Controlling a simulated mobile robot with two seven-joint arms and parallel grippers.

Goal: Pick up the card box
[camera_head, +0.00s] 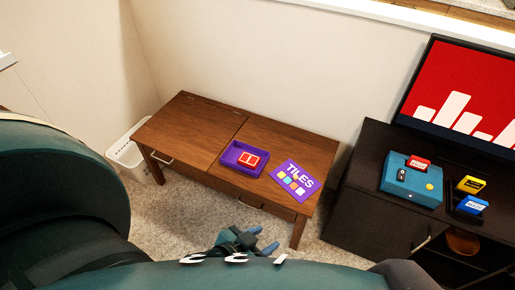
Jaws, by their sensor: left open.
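A red card box (248,159) with white markings lies flat inside an open purple tray (229,158) on the brown wooden table. A purple lid (293,181) marked "TILES" with coloured squares lies beside the tray, to its right. My left gripper (262,239) is open and empty, in front of the table's front edge in the picture and apart from the card box. Part of its body is hidden behind my arm. My right gripper is not in view.
The wooden table (190,128) has a clear left half. A white basket (126,153) stands at its left end. A dark cabinet (362,190) on the right holds a teal console (408,183), small cartridges (471,185) and a screen (462,90). Carpet (185,212) lies in front.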

